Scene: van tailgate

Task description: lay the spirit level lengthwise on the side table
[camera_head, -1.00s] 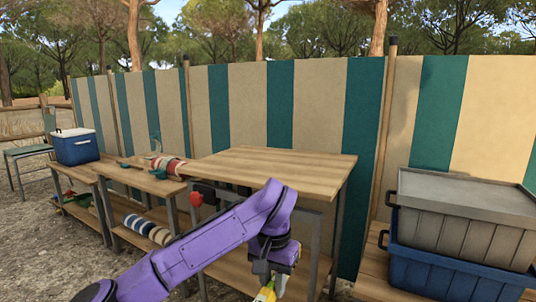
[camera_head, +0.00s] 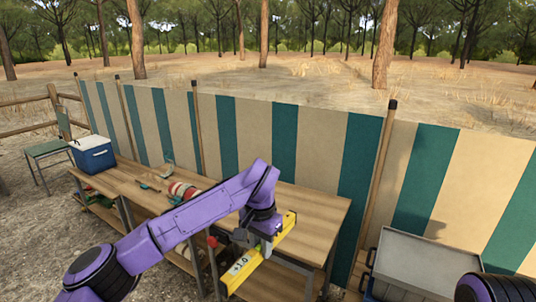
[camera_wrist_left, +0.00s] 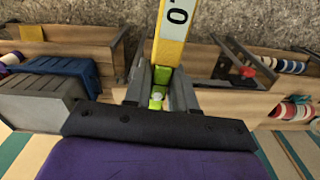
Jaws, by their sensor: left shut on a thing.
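The spirit level (camera_head: 243,267) is a long yellow bar with black markings and a green vial part. My left gripper (camera_head: 265,232) is shut on it, and the level slants from lower left to upper right in the head view. Its far end overlaps the wooden side table (camera_head: 318,212) in the picture, and its near end sticks out past the table's front edge. I cannot tell whether it touches the top. In the left wrist view, the level (camera_wrist_left: 173,38) runs up from between the fingers (camera_wrist_left: 160,88). My right gripper is out of view.
The visible tabletop right of the level is bare. A red clamp-like part (camera_head: 212,242) is at the table's left. Striped rolls (camera_head: 184,190) and a blue cooler (camera_head: 92,153) stand further left. A grey lidded bin (camera_head: 415,262) is at right. A striped fence (camera_head: 300,143) runs behind.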

